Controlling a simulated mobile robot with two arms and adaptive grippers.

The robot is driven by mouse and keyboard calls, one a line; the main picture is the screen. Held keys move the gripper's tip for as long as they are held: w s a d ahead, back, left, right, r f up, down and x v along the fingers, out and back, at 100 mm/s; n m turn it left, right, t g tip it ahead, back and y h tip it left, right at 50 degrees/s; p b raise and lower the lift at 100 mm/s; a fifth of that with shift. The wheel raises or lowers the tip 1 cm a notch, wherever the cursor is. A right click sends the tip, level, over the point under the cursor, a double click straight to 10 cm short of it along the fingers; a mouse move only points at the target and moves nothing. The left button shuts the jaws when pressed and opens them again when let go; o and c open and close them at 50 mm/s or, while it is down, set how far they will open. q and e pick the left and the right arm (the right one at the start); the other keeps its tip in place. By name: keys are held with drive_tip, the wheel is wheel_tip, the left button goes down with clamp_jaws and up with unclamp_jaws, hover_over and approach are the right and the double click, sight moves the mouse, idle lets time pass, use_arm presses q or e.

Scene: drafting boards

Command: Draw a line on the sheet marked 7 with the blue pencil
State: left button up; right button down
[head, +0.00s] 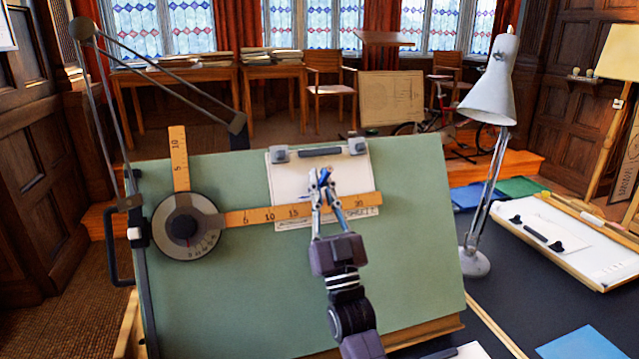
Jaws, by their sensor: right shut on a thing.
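A pale sheet (285,178) is clipped by its top edge to the tilted green drafting board (415,235). Small lettering shows at its lower edge, partly hidden, and I cannot read a number. My right gripper (322,184) is over the middle of this sheet, shut on the blue pencil (325,175). Only a bit of blue shows between the fingers. I cannot tell whether the pencil's tip touches the paper. My left gripper is out of view.
The drafting machine's orange horizontal ruler (265,216) crosses the sheet's lower part, close to my right gripper. Its round head (188,227) is at left. A white lamp (490,100) stands right of the board. Another board with a clipped sheet (560,238) lies at right.

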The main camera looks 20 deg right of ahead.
drive_tip(key=shift+d, duration=1.2)
idle(0.5)
drive_tip(key=shift+d, duration=0.25)
drive_tip(key=shift+d, duration=0.2)
drive_tip(key=shift+d, duration=0.25)
drive_tip(key=shift+d, duration=0.2)
idle(0.6)
drive_tip(key=shift+d, duration=0.3)
drive_tip(key=shift+s+d, duration=0.1)
drive_tip(key=shift+d, duration=0.05)
drive_tip(key=shift+d, duration=0.35)
drive_tip(key=shift+d, duration=1.5)
idle(1.1)
